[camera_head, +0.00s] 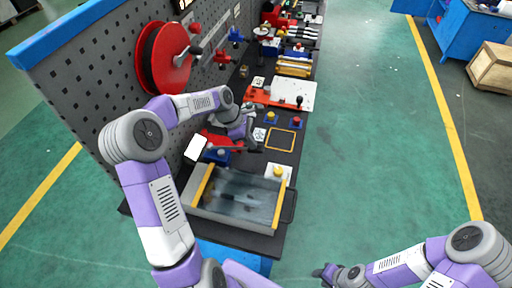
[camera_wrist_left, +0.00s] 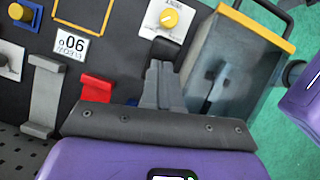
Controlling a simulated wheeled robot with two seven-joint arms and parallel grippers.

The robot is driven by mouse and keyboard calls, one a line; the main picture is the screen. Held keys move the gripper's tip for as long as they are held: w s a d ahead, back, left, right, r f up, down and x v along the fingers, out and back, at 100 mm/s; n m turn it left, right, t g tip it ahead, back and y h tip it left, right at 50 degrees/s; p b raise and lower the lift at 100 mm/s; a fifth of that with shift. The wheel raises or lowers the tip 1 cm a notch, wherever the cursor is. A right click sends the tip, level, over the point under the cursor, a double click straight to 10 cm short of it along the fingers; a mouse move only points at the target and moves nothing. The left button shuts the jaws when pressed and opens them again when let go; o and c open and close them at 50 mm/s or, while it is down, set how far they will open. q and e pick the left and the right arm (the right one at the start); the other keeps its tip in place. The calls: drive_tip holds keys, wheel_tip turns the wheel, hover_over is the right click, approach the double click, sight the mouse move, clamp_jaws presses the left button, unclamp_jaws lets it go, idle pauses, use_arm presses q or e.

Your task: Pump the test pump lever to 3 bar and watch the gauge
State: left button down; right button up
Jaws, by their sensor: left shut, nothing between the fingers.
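My left gripper (camera_head: 254,147) hangs over the bench beside a red part on a blue block (camera_head: 217,156), which looks like the test pump. A dark bar, possibly its lever, runs there, but the arm hides much of it. In the left wrist view the fingers (camera_wrist_left: 163,82) are together and empty, with a red piece (camera_wrist_left: 95,90) to their left. I cannot tell whether they touch anything. A white panel (camera_head: 196,148) stands by the red part; no gauge reading is legible. My right gripper (camera_head: 327,273) is low at the bottom, away from the bench; its jaws are unclear.
A grey tank with yellow edges (camera_head: 187,199) stands at the near bench end; it shows in the left wrist view (camera_wrist_left: 200,62). A yellow knob (camera_head: 278,171) is beside it. The pegboard (camera_head: 100,75) with a red reel (camera_head: 172,62) borders the left.

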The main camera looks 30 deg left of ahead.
use_arm(q)
drive_tip(key=shift+f+b, duration=0.85)
drive_tip(key=shift+f, duration=1.1)
drive_tip(key=shift+r, duration=0.1)
drive_tip(key=a+p, duration=0.1)
drive_tip(key=s+a+r+p, duration=0.1)
drive_tip(key=shift+s+a, duration=0.2)
drive_tip(key=shift+a, duration=0.15)
drive_tip(key=v, duration=0.7)
drive_tip(key=shift+r+p, duration=0.25)
drive_tip(key=shift+p, duration=0.15)
